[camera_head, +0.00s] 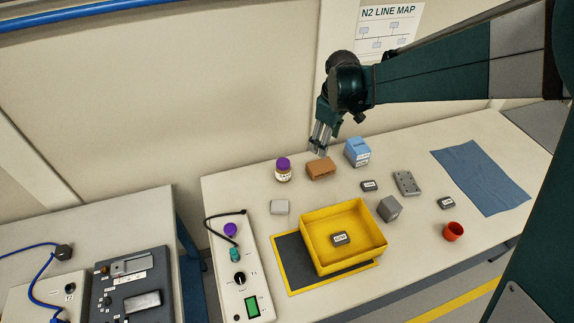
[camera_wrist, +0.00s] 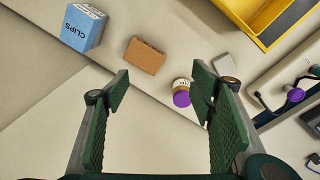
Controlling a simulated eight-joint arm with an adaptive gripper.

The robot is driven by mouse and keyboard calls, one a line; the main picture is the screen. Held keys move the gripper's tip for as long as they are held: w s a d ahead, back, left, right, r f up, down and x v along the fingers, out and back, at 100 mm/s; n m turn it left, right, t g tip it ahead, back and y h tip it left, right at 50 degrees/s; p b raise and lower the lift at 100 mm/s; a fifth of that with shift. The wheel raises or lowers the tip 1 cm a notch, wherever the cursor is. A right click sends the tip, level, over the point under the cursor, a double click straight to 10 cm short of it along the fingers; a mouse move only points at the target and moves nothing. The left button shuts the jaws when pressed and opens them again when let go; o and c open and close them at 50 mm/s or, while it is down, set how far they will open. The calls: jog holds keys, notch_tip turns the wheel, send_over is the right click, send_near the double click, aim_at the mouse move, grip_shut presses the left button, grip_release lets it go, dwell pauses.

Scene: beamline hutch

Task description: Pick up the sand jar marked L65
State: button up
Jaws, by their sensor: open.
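A small jar (camera_head: 283,170) with a purple lid and a pale label stands upright near the back edge of the bench. The label is too small to read. In the wrist view the jar (camera_wrist: 182,93) shows between the fingers, close beside the right one. My gripper (camera_head: 319,150) is open and empty, to the right of the jar in the head view and near the brown block. In the wrist view my gripper (camera_wrist: 162,85) has its two green-padded fingers wide apart. The jar is apart from both fingers.
A brown block (camera_head: 320,168) and a blue CLIPS box (camera_head: 357,152) stand to the jar's right. A pale grey block (camera_head: 279,207) is in front of it. A yellow tray (camera_head: 318,262) holds a small dark labelled block. A control box (camera_head: 238,282) lies at left.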

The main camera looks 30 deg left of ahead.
aim_at(283, 162)
jog(key=a+f+n, duration=0.1)
jog(key=a+f, duration=0.3)
jog(key=a, duration=0.1)
jog(key=s+a+f+n+g, duration=0.1)
jog(key=a+f+n, duration=0.1)
jog(key=a+f, duration=0.3)
jog(key=s+a+f+n, duration=0.1)
jog(key=a+f, duration=0.4)
jog(key=shift+a+f+h, duration=0.15)
jog(key=shift+a+h, duration=0.25)
jog(key=shift+f, duration=1.3)
jog(key=shift+s+f, duration=0.15)
jog(key=shift+f, duration=2.45)
jog(key=c, duration=1.1)
jog(key=shift+r, duration=0.15)
jog(key=shift+c, duration=0.2)
